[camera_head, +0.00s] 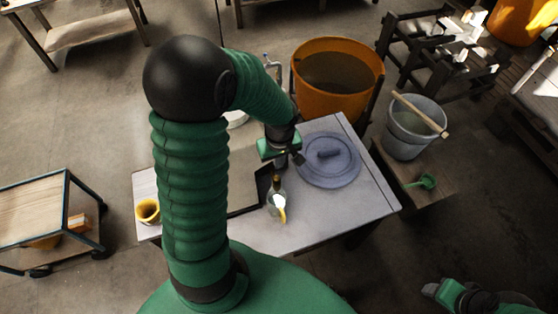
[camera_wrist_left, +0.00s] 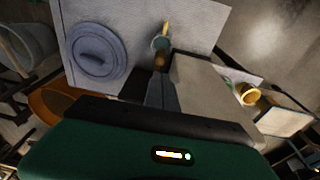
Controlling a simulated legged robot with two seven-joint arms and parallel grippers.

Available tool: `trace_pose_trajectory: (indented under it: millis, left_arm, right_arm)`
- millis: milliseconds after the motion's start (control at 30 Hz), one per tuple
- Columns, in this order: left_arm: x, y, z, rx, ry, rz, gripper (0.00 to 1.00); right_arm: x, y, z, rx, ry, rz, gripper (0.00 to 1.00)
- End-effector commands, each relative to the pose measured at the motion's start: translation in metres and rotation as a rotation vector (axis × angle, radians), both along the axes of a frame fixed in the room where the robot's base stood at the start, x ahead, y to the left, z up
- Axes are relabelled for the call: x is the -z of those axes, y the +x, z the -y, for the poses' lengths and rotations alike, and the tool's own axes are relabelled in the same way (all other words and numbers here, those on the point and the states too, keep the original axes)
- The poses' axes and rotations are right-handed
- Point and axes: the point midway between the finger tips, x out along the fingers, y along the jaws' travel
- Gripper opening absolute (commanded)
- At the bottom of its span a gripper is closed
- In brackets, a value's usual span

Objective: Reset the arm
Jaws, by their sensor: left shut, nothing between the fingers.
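My left arm, green and ribbed, rises from the lower left and bends over the grey table (camera_head: 290,232) in the head view. My left gripper (camera_head: 296,158) is shut and empty, above the table between the round blue-grey lid and a small bottle. In the left wrist view its dark fingers (camera_wrist_left: 161,90) are together, pointing toward the bottle. My right gripper (camera_head: 432,289) is at the lower right corner, low and away from the table; its jaws are too unclear to read.
On the table are the lid (camera_head: 345,172), the bottle (camera_head: 275,197) with a yellow part, and a yellow cup (camera_head: 148,211). An orange tub (camera_head: 308,55) stands behind. A grey bucket (camera_head: 402,146) and green scoop (camera_head: 427,181) are right. A cart (camera_head: 35,205) stands left.

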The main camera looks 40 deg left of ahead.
Motion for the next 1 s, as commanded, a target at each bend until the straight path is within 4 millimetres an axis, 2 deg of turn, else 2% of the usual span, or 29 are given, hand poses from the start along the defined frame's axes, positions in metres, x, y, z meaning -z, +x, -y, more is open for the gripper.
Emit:
trace_pose_trajectory:
  millis: [267, 333, 367, 467, 600, 700, 833, 1000]
  left_arm:
    - [-0.001, -0.001, 0.002, 0.001, 0.002, 0.001, 0.0]
    - [0.005, -0.001, 0.006, 0.021, 0.004, 0.0, 0.0]
    - [0.012, -0.001, 0.009, 0.046, 0.005, 0.001, 0.0]
    - [0.047, -0.004, 0.032, 0.212, 0.015, 0.003, 0.0]
    - [0.107, -0.016, 0.079, 0.584, 0.038, 0.024, 0.0]
    - [0.138, -0.028, 0.107, 0.829, 0.055, 0.046, 0.0]
    - [0.155, -0.039, 0.128, 1.029, 0.072, 0.07, 0.0]
    - [0.152, -0.041, 0.133, 1.092, 0.077, 0.077, 0.0]
  right_arm:
    - [0.0, 0.0, 0.0, 0.0, 0.0, 0.0, 0.59]
    - [0.007, 0.0, 0.0, 0.0, 0.0, 0.0, 0.59]
    - [0.014, 0.0, 0.0, 0.0, 0.0, 0.0, 0.59]
    - [0.056, 0.0, 0.0, 0.0, 0.0, 0.0, 0.59]
    - [0.13, -0.001, 0.0, 0.0, 0.0, -0.001, 0.59]
    - [0.169, -0.001, 0.0, 0.0, 0.0, -0.001, 0.59]
    - [0.191, -0.001, 0.0, 0.0, 0.0, -0.001, 0.59]
    - [0.188, -0.001, 0.0, 0.0, 0.0, 0.0, 0.59]
